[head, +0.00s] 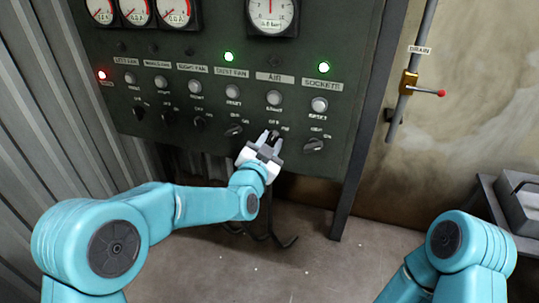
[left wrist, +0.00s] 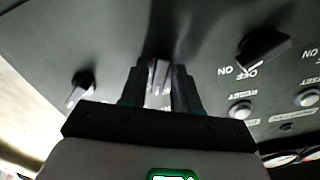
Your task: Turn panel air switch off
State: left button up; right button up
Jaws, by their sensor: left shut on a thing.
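The dark panel (head: 315,110) has a row of rotary switches under labels. My left gripper (head: 271,138) is at the switch below the AIR label (head: 275,77). In the left wrist view its two fingers (left wrist: 160,88) are on either side of the air switch's pale-faced knob (left wrist: 158,75), shut on it. The knob's lower part and its off/on marks are hidden by the gripper. The lamp above AIR looks dark. My right gripper is out of view; only part of my right arm shows at the lower right.
The dust fan switch (head: 233,131) and sockets switch (head: 313,145) sit close on either side. A drain pipe (head: 409,75) with a red-tipped lever stands right.

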pick_arm(q)
jog(key=n+b, duration=0.3)
jog(key=shift+f+n+b, duration=0.2)
jog(key=shift+n+b, duration=0.15)
jog(key=shift+n, duration=0.05)
jog(key=shift+r+n+b, duration=0.15)
jog(key=shift+n+b, duration=0.4)
jog(key=shift+n, duration=0.15)
jog(key=o, duration=0.7)
jog(key=shift+o, duration=0.2)
jog(key=v, duration=1.6)
jog(key=shift+s, duration=0.2)
